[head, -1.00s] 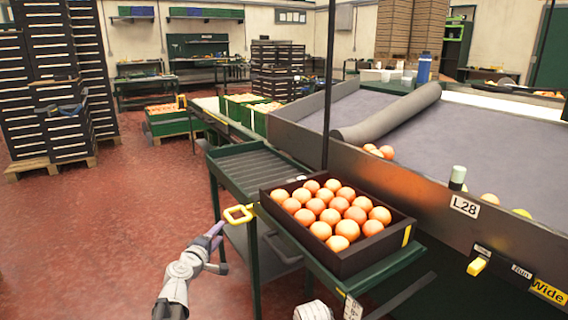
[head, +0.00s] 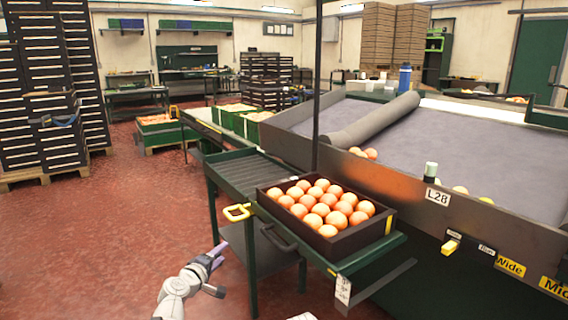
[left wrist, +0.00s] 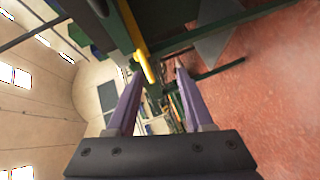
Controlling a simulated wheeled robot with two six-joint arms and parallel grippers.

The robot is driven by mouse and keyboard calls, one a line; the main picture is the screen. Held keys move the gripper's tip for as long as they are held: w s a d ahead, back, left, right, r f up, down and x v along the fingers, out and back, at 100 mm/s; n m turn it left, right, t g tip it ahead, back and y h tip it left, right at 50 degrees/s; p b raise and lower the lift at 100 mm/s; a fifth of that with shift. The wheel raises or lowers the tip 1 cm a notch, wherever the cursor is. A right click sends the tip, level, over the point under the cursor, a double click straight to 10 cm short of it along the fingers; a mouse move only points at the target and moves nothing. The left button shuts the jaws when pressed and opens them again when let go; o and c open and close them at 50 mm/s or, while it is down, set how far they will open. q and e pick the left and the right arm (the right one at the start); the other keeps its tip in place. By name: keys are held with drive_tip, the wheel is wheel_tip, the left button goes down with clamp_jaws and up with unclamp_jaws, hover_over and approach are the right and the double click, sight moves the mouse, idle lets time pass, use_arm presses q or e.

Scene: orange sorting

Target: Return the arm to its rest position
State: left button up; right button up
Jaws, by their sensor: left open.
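My left gripper (head: 217,258) is at the lower middle of the head view, over the red floor and left of the roller stand. Its purple fingers are apart, and nothing shows between them in the left wrist view (left wrist: 157,70). The dark crate (head: 368,232) full of oranges (head: 325,203) sits on the stand, to the right of and apart from the gripper. My right gripper is not in view; only a pale bit of my own body shows at the bottom edge.
The green roller stand (head: 245,172) has a yellow handle (head: 238,212) just above my left gripper in the picture. The sorting table (head: 440,155) fills the right side. Black racks (head: 45,95) stand at the far left. Red floor (head: 95,240) is open on the left.

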use_arm(q)
drive_tip(key=s+d+f+m+g+h+p, duration=0.1)
drive_tip(key=s+d+f+m+g, duration=0.35)
drive_tip(key=s+d, duration=0.3)
drive_tip(key=s+d+f+m+g+p, duration=0.2)
drive_tip(key=s+d+f+m+g, duration=0.3)
drive_tip(key=d, duration=0.4)
drive_tip(key=s+a+f+m+g+y+p, duration=0.25)
drive_tip(key=s+m+g+y, duration=0.3)
drive_tip(key=s, duration=1.15)
wheel_tip(320, 180, up, 38)
drive_tip(key=y+p, duration=0.1)
drive_tip(key=p, duration=3.6)
drive_tip(key=shift+s+a+m, duration=0.35)
drive_tip(key=shift+m, duration=0.05)
